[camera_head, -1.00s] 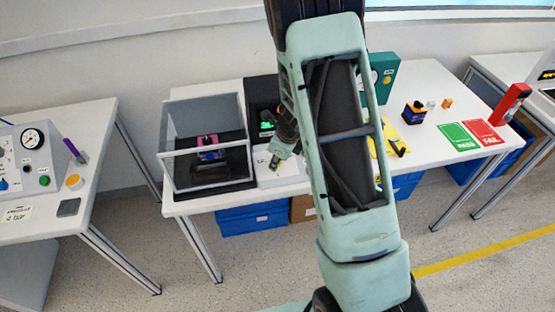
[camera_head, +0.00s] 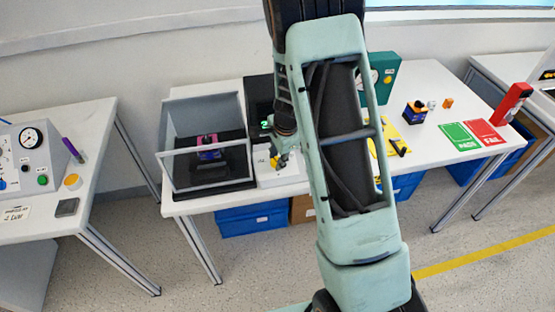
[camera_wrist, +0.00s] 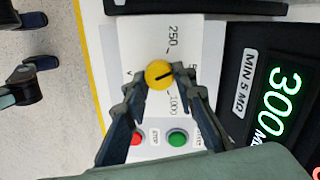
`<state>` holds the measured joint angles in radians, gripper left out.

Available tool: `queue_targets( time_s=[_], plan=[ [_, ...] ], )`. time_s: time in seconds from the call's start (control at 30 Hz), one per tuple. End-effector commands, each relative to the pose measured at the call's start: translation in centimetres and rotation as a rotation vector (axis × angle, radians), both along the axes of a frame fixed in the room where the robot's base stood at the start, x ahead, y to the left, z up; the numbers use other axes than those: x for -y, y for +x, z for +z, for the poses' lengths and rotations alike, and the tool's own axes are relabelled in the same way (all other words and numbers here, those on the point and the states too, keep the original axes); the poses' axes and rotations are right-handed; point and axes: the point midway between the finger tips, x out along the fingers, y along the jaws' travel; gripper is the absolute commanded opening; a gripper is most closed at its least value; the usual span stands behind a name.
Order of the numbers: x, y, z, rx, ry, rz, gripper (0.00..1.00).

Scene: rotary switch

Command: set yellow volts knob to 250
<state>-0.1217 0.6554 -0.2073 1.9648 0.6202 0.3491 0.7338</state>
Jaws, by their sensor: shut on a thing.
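The yellow volts knob (camera_wrist: 159,74) is in the middle of the wrist view, on a white panel (camera_wrist: 112,55) with a yellow edge. My gripper (camera_wrist: 158,78) is shut on the knob, one fingertip on each side. The knob's black mark points right and slightly up in the wrist view. The printed 250 (camera_wrist: 173,33) is above the knob there; a label beginning with 5 is partly hidden by the right finger, and a label beginning with 100 is at lower right. In the head view my gripper (camera_head: 279,160) is over the white tester.
A green display (camera_wrist: 280,105) reads 300. A green button (camera_wrist: 177,138) and a red button (camera_wrist: 137,138) are near my fingers. A clear-sided box (camera_head: 168,140) stands left of the tester. Green and red cards (camera_head: 484,133) lie at the table's right.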

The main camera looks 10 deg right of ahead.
Motion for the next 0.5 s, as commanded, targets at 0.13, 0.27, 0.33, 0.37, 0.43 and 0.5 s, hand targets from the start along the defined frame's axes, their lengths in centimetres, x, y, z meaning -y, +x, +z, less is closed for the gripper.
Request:
queue_targets(
  time_s=[0.13,0.27,0.33,0.37,0.43,0.5],
  plan=[
    [0.01,-0.03,-0.28,-0.002,-0.045,0.134,0.01],
    [-0.05,0.02,-0.29,-0.001,-0.083,0.251,0.01],
    [-0.09,0.02,-0.31,-0.002,-0.103,0.313,0.01],
    [-0.1,0.01,-0.32,-0.003,-0.111,0.34,0.01],
    [-0.13,0.0,-0.32,-0.003,-0.131,0.401,0.01],
    [-0.15,0.02,-0.3,-0.003,-0.149,0.459,0.01]
  ],
)
